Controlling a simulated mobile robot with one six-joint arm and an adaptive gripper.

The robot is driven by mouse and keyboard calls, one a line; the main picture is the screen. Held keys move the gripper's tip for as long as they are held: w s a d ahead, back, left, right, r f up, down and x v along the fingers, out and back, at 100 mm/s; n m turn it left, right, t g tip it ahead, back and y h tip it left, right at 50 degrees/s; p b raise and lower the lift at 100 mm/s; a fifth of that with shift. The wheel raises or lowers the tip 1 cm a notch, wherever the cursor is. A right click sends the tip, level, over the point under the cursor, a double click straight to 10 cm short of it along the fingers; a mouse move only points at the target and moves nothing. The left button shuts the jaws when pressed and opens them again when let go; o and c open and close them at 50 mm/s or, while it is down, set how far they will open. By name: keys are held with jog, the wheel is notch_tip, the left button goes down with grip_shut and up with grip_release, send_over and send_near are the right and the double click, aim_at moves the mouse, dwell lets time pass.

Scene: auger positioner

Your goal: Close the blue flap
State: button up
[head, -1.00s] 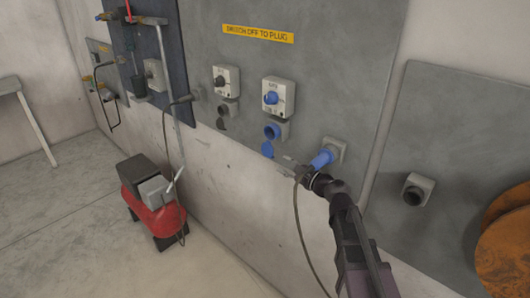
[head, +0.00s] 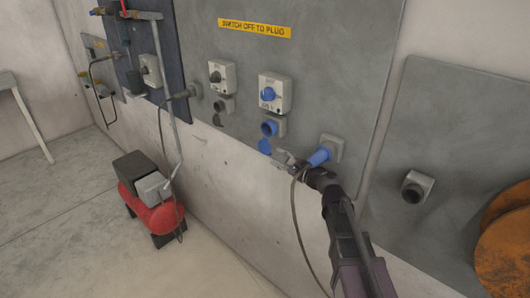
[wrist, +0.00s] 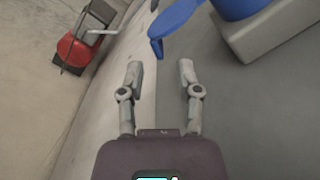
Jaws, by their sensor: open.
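The blue flap (head: 264,147) hangs open below the blue socket (head: 269,128) on the grey wall panel. In the wrist view the flap (wrist: 157,45) shows nearly edge-on, beside the blue socket (wrist: 235,8) and its grey housing (wrist: 275,30). My gripper (head: 282,157) is just right of and slightly below the flap. In the wrist view my gripper (wrist: 161,68) is open with nothing between its fingers, and the flap appears just beyond the fingertips. I cannot tell whether they touch.
A blue plug (head: 318,156) sits in a grey holder (head: 332,146) close above my wrist, with a dark cable hanging down. A switch box (head: 275,92) is above the socket. A red compressor (head: 160,216) stands on the floor at left.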

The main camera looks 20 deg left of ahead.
aim_at(266, 151)
jog(key=shift+x, duration=2.85)
grip_shut()
